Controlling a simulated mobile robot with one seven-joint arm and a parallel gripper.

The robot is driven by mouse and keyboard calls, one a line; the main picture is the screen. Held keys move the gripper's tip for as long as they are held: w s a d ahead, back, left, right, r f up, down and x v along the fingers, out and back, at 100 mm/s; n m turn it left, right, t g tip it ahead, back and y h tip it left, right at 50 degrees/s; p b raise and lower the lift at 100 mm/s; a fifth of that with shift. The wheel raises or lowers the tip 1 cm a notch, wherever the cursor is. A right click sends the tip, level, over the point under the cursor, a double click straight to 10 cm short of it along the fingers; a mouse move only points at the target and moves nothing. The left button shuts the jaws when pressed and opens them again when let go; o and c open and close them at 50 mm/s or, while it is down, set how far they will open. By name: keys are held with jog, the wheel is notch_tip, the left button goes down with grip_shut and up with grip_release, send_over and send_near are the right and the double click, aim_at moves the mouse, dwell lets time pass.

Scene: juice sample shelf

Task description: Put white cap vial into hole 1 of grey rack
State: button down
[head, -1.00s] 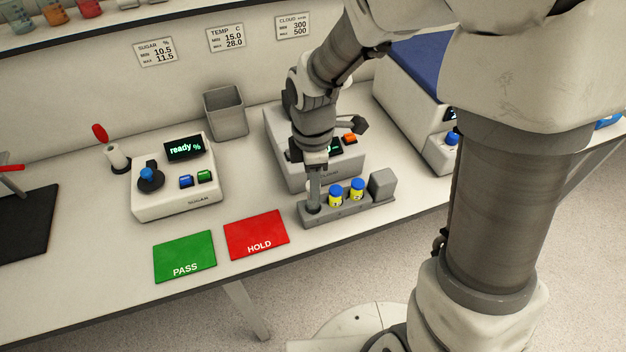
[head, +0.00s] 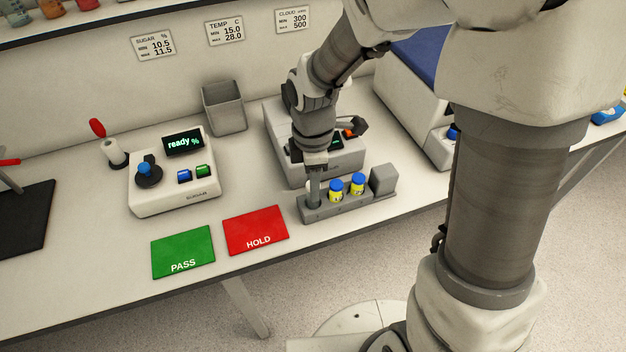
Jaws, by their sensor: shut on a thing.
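The grey rack (head: 350,205) stands near the front edge of the bench, with a grey block at its right end. Two yellow vials with blue caps stand upright in it, a left one (head: 336,191) and a right one (head: 357,185). My gripper (head: 314,200) points straight down over the rack's left end, left of the blue-capped vials. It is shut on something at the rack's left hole. The fingers hide the held thing, so I cannot see a white cap or how deep it sits.
A grey instrument (head: 350,163) stands right behind the rack. The green PASS mat (head: 183,252) and red HOLD mat (head: 256,230) lie to the left. The SUGAR instrument (head: 172,190) and an open grey bin (head: 224,108) stand farther left and back.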

jog(key=shift+f+b, duration=0.5)
jog(key=shift+f, duration=0.4)
dwell(0.5)
jog(key=shift+c, duration=2.3)
grip_release()
jog(key=shift+r, duration=0.15)
notch_tip(320, 180, up, 16)
jog(key=p, duration=0.2)
jog(key=s+d+r+m+t, duration=0.2)
jog(key=s+d+m, duration=0.3)
jog(key=m, duration=0.4)
jog(key=s+d+r+m+t, duration=0.3)
jog(key=s+d+m, duration=0.2)
jog(key=m, duration=0.5)
jog(key=shift+s+d+r+t, duration=0.3)
jog(key=shift+s+d+r, duration=0.1)
jog(key=shift+s, duration=0.8)
